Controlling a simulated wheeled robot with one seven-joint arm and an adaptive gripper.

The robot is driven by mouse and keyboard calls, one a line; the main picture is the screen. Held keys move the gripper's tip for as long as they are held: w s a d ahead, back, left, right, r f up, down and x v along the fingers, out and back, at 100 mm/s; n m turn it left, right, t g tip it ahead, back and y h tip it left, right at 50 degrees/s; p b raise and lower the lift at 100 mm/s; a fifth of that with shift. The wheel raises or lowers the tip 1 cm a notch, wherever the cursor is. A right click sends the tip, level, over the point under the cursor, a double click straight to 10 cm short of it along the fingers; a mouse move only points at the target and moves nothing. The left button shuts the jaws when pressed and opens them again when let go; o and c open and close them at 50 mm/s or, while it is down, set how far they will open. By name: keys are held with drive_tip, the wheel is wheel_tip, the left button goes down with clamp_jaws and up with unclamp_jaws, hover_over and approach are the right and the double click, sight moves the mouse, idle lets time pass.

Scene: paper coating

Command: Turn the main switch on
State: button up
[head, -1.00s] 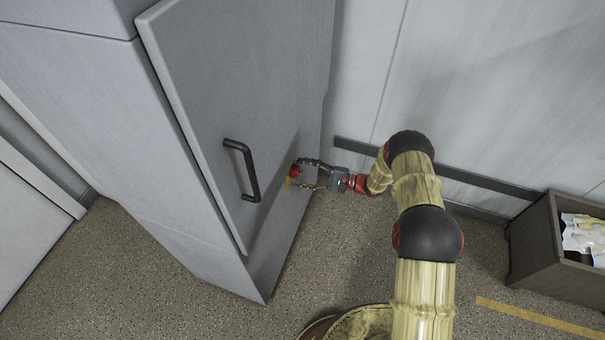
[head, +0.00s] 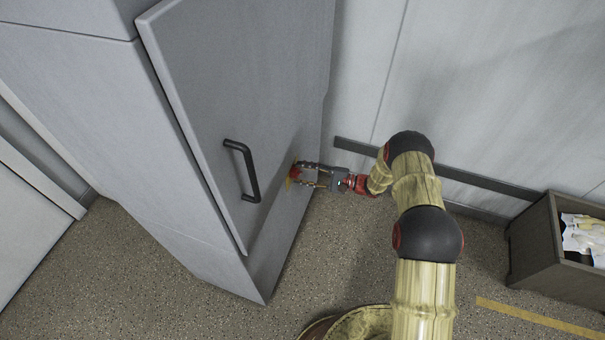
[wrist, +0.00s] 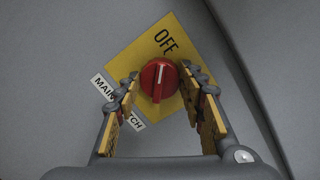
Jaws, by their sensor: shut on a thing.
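The main switch is a round red knob (wrist: 159,80) on a yellow plate (wrist: 150,45) marked "OFF", with a partly hidden white label (wrist: 104,86) beside it. The white line on the knob points up, towards "OFF". The red knob also shows in the head view (head: 295,173), low on the grey cabinet's side. My gripper (wrist: 158,86) reaches it from the wall side, one finger on each side of the knob, and is shut on it. The fingers hide part of the plate and label. The head view also shows my gripper (head: 302,175) at the knob.
The grey cabinet (head: 200,240) has a door panel with a black handle (head: 242,170) left of my gripper. A dark rail (head: 480,184) runs along the wall. A brown box (head: 535,245) with packets stands at the right. Speckled floor (head: 340,250) lies clear below the arm.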

drive_tip(key=shift+m, duration=0.3)
drive_tip(key=m+b, duration=0.2)
drive_tip(key=m, duration=0.1)
drive_tip(key=shift+f, duration=0.1)
drive_tip(key=m+t+b, duration=0.1)
drive_tip(key=m, duration=0.4)
drive_tip(key=shift+y, duration=0.4)
drive_tip(key=m, duration=0.5)
drive_tip(key=shift+t, duration=0.3)
drive_tip(key=m+t, duration=0.1)
drive_tip(key=m, duration=0.4)
drive_tip(key=shift+w+m, duration=0.1)
drive_tip(key=shift+m, duration=0.2)
drive_tip(key=o, duration=1.1)
drive_tip(key=shift+o, duration=0.2)
